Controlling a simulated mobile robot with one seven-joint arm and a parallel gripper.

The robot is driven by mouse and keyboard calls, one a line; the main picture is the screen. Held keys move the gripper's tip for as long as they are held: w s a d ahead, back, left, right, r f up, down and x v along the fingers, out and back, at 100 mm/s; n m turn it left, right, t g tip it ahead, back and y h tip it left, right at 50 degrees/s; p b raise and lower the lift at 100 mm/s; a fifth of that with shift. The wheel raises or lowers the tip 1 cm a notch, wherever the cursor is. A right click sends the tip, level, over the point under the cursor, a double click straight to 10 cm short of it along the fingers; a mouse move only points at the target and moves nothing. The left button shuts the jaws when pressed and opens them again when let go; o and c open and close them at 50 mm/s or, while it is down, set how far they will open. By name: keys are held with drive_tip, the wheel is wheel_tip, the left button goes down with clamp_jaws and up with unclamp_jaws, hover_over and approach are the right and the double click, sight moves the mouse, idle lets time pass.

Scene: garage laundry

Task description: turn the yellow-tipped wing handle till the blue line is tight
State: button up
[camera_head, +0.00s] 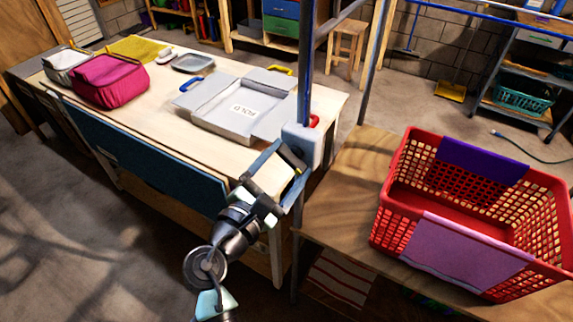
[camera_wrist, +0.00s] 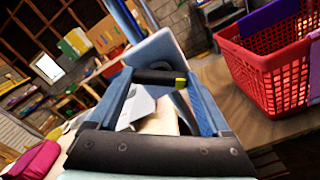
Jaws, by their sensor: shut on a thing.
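A pale grey housing (camera_head: 304,147) sits on the upright post, and its face shows in the wrist view (camera_wrist: 155,50). The wing handle (camera_wrist: 158,76) is a dark bar in front of the housing, with a yellow tip (camera_wrist: 181,83) at its right end. My gripper (camera_head: 284,166) is at the housing, and its blue fingers reach to both ends of the bar in the wrist view (camera_wrist: 160,84). It is shut on the handle. In the head view the fingers hide most of the handle. The blue line (camera_head: 480,14) crosses the top right and looks nearly straight.
A red basket (camera_head: 381,232) with purple and pink cloths stands on the wooden bench (camera_head: 345,205) at the right. The pale table (camera_head: 165,115) at the left bears a grey folding board (camera_head: 215,120) and a magenta bag (camera_head: 110,85). The post (camera_head: 305,70) stands close to my gripper.

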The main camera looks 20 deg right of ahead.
drive_tip(key=m+b, duration=0.1)
drive_tip(key=m, duration=0.1)
drive_tip(key=m+b, duration=0.4)
drive_tip(key=m, duration=0.1)
drive_tip(key=shift+f, duration=0.25)
drive_tip(key=m+b, duration=0.3)
drive_tip(key=shift+m, duration=0.3)
drive_tip(key=m+b, duration=1)
drive_tip(key=m, duration=0.1)
drive_tip(key=m+b, duration=0.3)
drive_tip(key=shift+r+m+b, duration=0.1)
drive_tip(key=shift+m+b, duration=1.4)
drive_tip(key=shift+m, duration=0.5)
